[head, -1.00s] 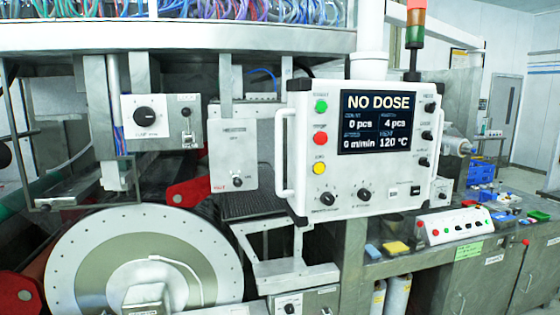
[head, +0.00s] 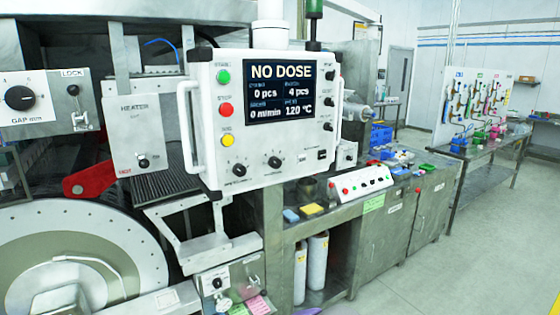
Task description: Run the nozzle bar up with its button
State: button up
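A white control panel (head: 225,150) hangs at the centre left. Its screen (head: 292,91) reads NO DOSE, 0 pcs, 4 pcs, 0 m/min and 120 °C. Down its left side are a green button (head: 223,76), a red button (head: 225,110) and a yellow button (head: 227,141); black knobs sit along the bottom and right side. A low console (head: 362,182) with several coloured buttons stands on the bench. A small box (head: 228,278) with a black knob is low, below the panel. I cannot read which button is for the nozzle bar, nor identify the bar. My gripper is not in view.
The large drum disc (head: 118,243) fills the lower left. A HEATER box (head: 138,135) and a GAP/LOCK box (head: 45,103) hang left of the panel. A steel bench (head: 425,180) runs back on the right. A tool table (head: 497,150) stands farther right. The floor (head: 425,275) at lower right is clear.

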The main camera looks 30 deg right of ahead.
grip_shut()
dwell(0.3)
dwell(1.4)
